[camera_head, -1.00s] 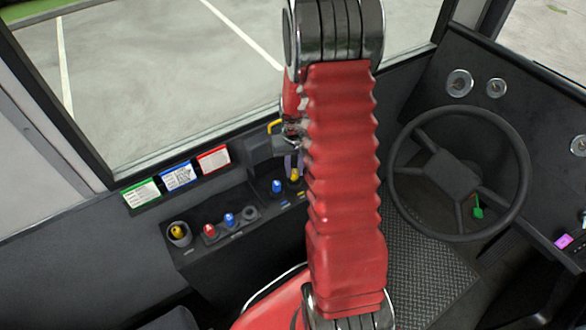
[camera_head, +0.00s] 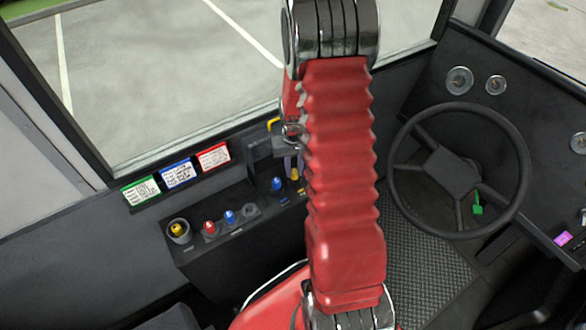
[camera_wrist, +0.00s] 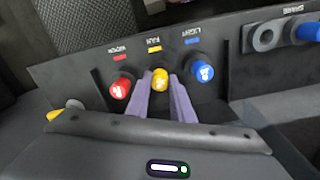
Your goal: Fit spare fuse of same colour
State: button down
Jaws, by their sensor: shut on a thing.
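My gripper (camera_wrist: 161,98) is shut on a yellow fuse (camera_wrist: 160,79), with a purple finger on each side of it. This fuse stands at the middle place of the fuse panel (camera_wrist: 211,94), by the yellow label. A red fuse (camera_wrist: 121,86) and a blue fuse (camera_wrist: 202,69) flank it. How deep the yellow fuse sits is hidden. In the head view the held fuse (camera_head: 294,174) shows beside my arm. The spare holder (camera_head: 240,221) has a red fuse (camera_head: 209,227), a blue fuse (camera_head: 229,217) and an empty socket (camera_head: 250,209).
A round cup (camera_head: 188,237) at the left holds another yellow fuse (camera_head: 177,229). Green, blue and red-topped cards (camera_head: 178,174) stand along the window. The steering wheel (camera_head: 398,133) is at the right. My arm hides part of the panel.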

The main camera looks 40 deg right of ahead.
jog(key=shift+f, duration=0.1)
jog(key=c, duration=1.5)
grip_release()
notch_tip(320, 180, up, 14)
jog(key=shift+f, duration=0.1)
jog(key=shift+s, duration=0.1)
jog(key=s+a+r+n+t, duration=0.1)
jog(key=s+a+r+t, duration=0.1)
jog(key=s+a+r, duration=0.3)
jog(key=s+a+r+n+t, duration=0.1)
jog(key=s+a+r+n, duration=0.1)
jog(key=s+a+r, duration=0.3)
jog(key=s+a+r+n+t, duration=0.1)
jog(key=s+a+r, duration=0.4)
jog(key=a+r, duration=0.5)
jog(key=shift+s+a+n+t, duration=0.2)
jog(key=shift+a+t, duration=0.2)
jog(key=shift+a, duration=0.25)
jog(key=shift+s+a+n+t, duration=0.2)
jog(key=shift+a+t, duration=0.2)
jog(key=shift+a, duration=0.25)
